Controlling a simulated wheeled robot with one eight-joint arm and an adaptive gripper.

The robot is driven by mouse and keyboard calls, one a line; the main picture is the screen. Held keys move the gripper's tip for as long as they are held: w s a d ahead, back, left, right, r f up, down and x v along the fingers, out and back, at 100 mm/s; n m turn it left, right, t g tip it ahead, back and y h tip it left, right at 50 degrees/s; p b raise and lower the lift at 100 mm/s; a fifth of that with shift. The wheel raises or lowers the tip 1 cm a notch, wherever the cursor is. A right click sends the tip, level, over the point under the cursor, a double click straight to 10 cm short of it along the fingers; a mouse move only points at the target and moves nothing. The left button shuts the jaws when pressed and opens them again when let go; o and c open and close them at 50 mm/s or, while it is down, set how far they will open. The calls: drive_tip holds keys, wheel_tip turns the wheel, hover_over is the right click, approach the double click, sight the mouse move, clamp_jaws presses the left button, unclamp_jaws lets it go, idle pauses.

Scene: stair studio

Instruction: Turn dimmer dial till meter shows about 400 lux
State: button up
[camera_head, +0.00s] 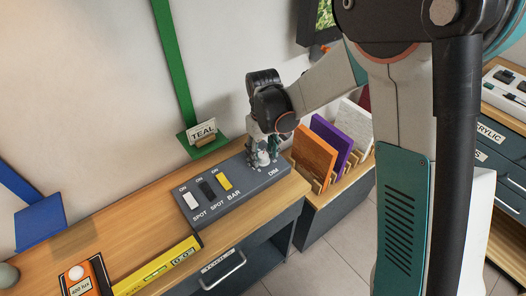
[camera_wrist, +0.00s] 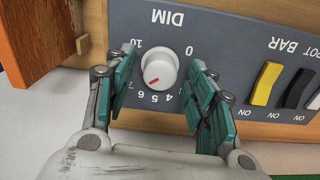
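The white dimmer dial (camera_wrist: 160,70) sits on the grey panel (camera_head: 245,190) under the label DIM. In the wrist view its red mark points down-left, near the 6 of the printed scale. My gripper (camera_wrist: 163,62) is open, with one teal finger on each side of the dial and a visible gap to it.
White (camera_head: 190,200), black (camera_head: 207,190) and yellow (camera_head: 224,181) switches sit on the panel left of the dial. A yellow bar (camera_head: 158,267) lies along the wooden bench. Orange (camera_head: 314,152), purple and pale boards stand in a rack right of the panel.

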sight(265, 155)
drive_tip(key=shift+r, duration=0.1)
wheel_tip(265, 155, up, 12)
idle(0.6)
idle(0.4)
drive_tip(key=s+d+r+m+t, duration=0.3)
drive_tip(key=s+d+r, duration=0.5)
drive_tip(key=d, duration=0.2)
drive_tip(key=s+d+m+t, duration=0.1)
drive_tip(key=s+d+t, duration=0.1)
drive_tip(key=s, duration=0.4)
drive_tip(key=s+d+m+t, duration=0.1)
drive_tip(key=s+d+t, duration=0.1)
drive_tip(key=s+d, duration=0.2)
drive_tip(key=shift+s+d+f+m, duration=0.3)
drive_tip(key=shift+s+f+m, duration=0.1)
drive_tip(key=shift+s, duration=0.95)
